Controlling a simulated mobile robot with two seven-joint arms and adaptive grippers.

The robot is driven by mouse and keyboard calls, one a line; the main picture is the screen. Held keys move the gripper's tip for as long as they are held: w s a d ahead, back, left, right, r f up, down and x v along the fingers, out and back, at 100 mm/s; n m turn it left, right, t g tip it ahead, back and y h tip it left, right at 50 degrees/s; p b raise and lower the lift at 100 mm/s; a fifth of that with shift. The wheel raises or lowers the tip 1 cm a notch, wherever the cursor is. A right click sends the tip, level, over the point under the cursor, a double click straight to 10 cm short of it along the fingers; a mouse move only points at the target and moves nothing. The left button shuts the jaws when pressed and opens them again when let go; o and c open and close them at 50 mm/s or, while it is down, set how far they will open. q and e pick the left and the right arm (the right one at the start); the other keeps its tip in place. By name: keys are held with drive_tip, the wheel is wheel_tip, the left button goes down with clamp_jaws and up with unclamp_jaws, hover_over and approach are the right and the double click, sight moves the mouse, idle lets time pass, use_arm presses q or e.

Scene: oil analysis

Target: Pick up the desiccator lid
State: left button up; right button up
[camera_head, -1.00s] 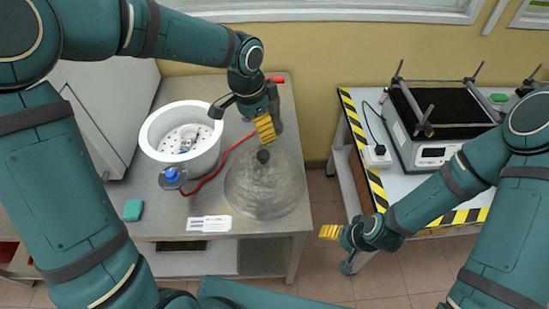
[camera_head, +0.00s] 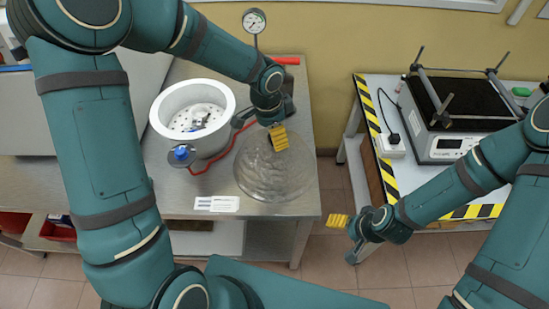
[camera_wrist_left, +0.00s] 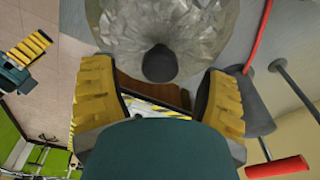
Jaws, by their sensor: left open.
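The desiccator lid (camera_head: 268,180) is a clear glass dome lying on the left table, to the right of the white desiccator bowl (camera_head: 160,118). Its dark knob (camera_wrist_left: 160,64) shows in the left wrist view, just beyond and between my left fingers. My left gripper (camera_head: 279,138) is over the lid's top and hides the knob in the head view. It is open and empty, with yellow fingers spread in the left wrist view (camera_wrist_left: 160,92). My right gripper (camera_head: 338,221) is away from the lid, over the gap right of the table; its opening is unclear.
A red hose (camera_head: 224,151) runs between bowl and lid. A blue-topped valve (camera_head: 181,153) is at the bowl's front. A gauge (camera_head: 254,20) and pump stand behind the lid. A white label (camera_head: 216,203) lies in front. A shaker (camera_head: 450,145) stands on the right table.

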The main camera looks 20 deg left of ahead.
use_arm(q)
wheel_tip(320, 180, down, 2)
drive_tip(key=shift+w+d+f, duration=0.1)
drive_tip(key=shift+d+f, duration=0.05)
clamp_jaws()
